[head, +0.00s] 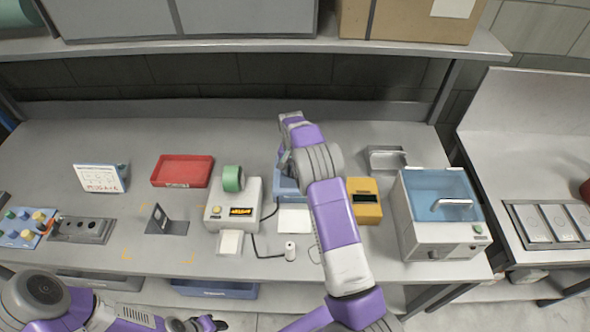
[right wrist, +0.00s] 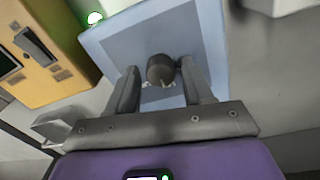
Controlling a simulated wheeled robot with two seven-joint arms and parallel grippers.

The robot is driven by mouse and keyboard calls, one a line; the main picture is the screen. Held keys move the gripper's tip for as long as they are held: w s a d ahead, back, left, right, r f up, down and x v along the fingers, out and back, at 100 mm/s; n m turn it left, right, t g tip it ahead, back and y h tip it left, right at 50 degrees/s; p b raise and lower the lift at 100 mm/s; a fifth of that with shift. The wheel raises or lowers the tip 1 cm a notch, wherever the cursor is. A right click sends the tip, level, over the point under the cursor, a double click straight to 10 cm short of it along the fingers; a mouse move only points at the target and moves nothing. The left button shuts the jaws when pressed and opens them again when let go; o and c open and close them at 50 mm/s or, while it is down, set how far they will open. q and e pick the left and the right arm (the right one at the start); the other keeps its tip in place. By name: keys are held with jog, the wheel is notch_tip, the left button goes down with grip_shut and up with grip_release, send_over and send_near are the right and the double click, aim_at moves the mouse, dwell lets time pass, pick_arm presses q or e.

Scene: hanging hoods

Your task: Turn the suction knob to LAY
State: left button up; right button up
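The suction knob, a dark round knob (right wrist: 160,70), stands out from a light blue panel (right wrist: 118,42) in the right wrist view. My right gripper (right wrist: 159,66) is open, with one finger on each side of the knob. A small gap seems to show at each side; I cannot tell about contact. Small pale marks show below the knob, too small to read, and I see no legible LAY label. In the head view the blue unit (head: 290,190) is largely hidden behind my right arm. My left arm is low at the left, its gripper (head: 206,324) cut by the bottom edge.
A yellow meter (head: 365,203) stands right of my right arm, with a blue-lidded box (head: 440,205) beyond it. A grey device with a green roll (head: 233,178) and a red tray (head: 182,171) are to the left. A shelf (head: 250,47) hangs above the bench.

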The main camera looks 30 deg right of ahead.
jog(key=shift+o, duration=0.4)
notch_tip(320, 180, up, 8)
jog(key=shift+w+a+f, duration=0.1)
jog(key=shift+a+f, duration=0.05)
jog(key=shift+f, duration=0.05)
dwell(0.4)
